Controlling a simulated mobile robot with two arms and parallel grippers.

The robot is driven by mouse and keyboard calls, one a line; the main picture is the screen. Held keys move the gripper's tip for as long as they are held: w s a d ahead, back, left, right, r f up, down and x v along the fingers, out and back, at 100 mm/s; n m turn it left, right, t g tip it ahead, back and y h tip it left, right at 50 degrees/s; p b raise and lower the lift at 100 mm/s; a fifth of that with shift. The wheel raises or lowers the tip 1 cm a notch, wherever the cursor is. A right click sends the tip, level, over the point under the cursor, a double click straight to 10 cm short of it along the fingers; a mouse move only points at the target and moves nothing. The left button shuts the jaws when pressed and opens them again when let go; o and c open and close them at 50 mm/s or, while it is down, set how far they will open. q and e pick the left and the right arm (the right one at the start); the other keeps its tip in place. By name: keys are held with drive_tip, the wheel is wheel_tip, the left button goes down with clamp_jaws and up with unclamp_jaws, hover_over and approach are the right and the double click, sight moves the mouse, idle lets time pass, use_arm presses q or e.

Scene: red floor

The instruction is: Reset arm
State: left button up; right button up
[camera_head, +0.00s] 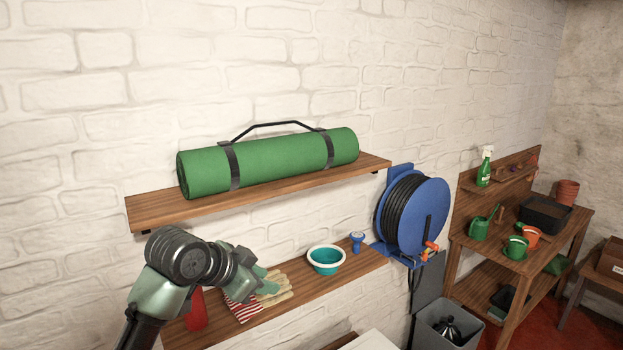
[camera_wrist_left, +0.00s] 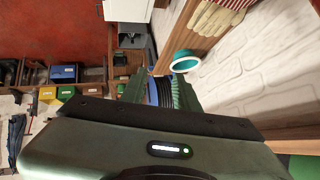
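My left arm comes in from the lower left in the head view. Its gripper (camera_head: 256,274) is over the lower wooden shelf, in front of part of the work gloves (camera_head: 276,290). The left wrist view shows the green fingers of this gripper (camera_wrist_left: 158,88) apart, with nothing held between them. The blue hose reel is visible beyond the gap. My right arm and gripper are not in view.
A green rolled mat (camera_head: 268,163) lies on the upper shelf (camera_head: 160,208). A teal bowl (camera_head: 326,262) and a red item (camera_head: 196,310) are on the lower shelf. A blue hose reel (camera_head: 430,210) hangs right of the shelves. A workbench (camera_head: 548,252) stands farther right.

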use_arm(q)
drive_tip(key=s+a+f+n+g+y, duration=0.1)
drive_tip(key=s+a+f+n, duration=0.1)
drive_tip(key=s+f, duration=0.7)
drive_tip(key=s+a+f+n+g+y, duration=0.1)
drive_tip(key=s+a+f+n, duration=0.1)
drive_tip(key=s+f, duration=0.7)
drive_tip(key=s+a+f+n+g+y, duration=0.1)
drive_tip(key=s+a+f+n, duration=0.2)
drive_tip(key=s, duration=0.6)
drive_tip(key=s+a+f+n+g+y, duration=0.15)
drive_tip(key=s+a+f, duration=0.35)
drive_tip(key=s, duration=0.5)
wheel_tip(320, 180, down, 33)
drive_tip(key=s+d+b, duration=0.1)
drive_tip(key=b, duration=0.7)
drive_tip(key=s+a+f+g+b, duration=0.1)
drive_tip(key=s+f+b, duration=0.2)
drive_tip(key=s+f, duration=0.5)
drive_tip(key=s+a+f+g+b, duration=0.1)
drive_tip(key=s+f+b, duration=0.2)
drive_tip(key=s+f, duration=0.5)
wheel_tip(320, 180, down, 8)
drive_tip(key=shift+s+a+f+y, duration=0.25)
drive_tip(key=shift+a+y, duration=0.1)
